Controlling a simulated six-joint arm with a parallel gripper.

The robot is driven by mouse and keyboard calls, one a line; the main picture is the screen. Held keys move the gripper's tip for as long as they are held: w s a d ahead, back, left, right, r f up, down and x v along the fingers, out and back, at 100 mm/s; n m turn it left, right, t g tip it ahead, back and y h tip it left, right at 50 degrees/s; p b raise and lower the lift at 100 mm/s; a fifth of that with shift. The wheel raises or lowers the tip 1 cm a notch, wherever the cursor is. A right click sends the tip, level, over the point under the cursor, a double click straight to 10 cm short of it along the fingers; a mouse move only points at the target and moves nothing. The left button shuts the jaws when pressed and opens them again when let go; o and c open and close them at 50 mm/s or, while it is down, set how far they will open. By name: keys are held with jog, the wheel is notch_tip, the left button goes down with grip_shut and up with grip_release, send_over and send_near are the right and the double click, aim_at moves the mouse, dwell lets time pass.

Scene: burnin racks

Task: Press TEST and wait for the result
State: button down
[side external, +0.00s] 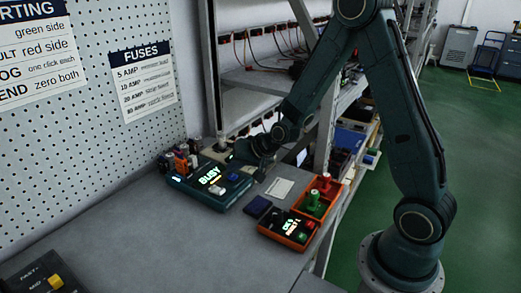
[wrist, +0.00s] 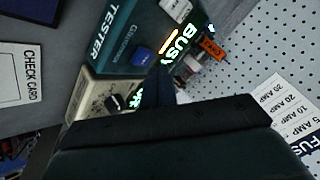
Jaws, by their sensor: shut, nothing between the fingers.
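The teal tester (side external: 238,198) stands on the bench with its display (side external: 210,175) lit and reading BUSY. It also shows in the wrist view (wrist: 95,62), with a blue button (wrist: 142,54) on its top face. The same button (side external: 232,177) shows in the side view. My gripper (side external: 250,160) is behind the tester in the side view. In the wrist view its shut fingers (wrist: 158,82) point towards the tester near the blue button and cover part of the display. I cannot tell whether the fingertips touch anything. They hold nothing.
A beige box with a black dial (wrist: 103,105) sits beside the tester. A white check card (wrist: 20,75) lies nearby. An orange tray (side external: 325,212) holds red and green pieces. Coloured fuses (side external: 180,160) stand by the pegboard (side external: 95,110). The front bench is mostly clear.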

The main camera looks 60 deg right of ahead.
aim_at(236, 181)
jog(key=shift+r, duration=0.1)
notch_tip(236, 181, up, 5)
jog(key=shift+f, duration=0.1)
dwell(0.6)
dwell(0.5)
jog(key=s+a+r+n+g, duration=0.2)
jog(key=s+a+r+n, duration=0.25)
jog(key=s+r, duration=0.75)
jog(key=s+r+n+g+h, duration=0.1)
jog(key=s+n, duration=0.2)
jog(key=s, duration=1.3)
jog(key=shift+s+a+r+g, duration=0.25)
jog(key=shift+r+g, duration=0.05)
jog(key=shift+r, duration=0.1)
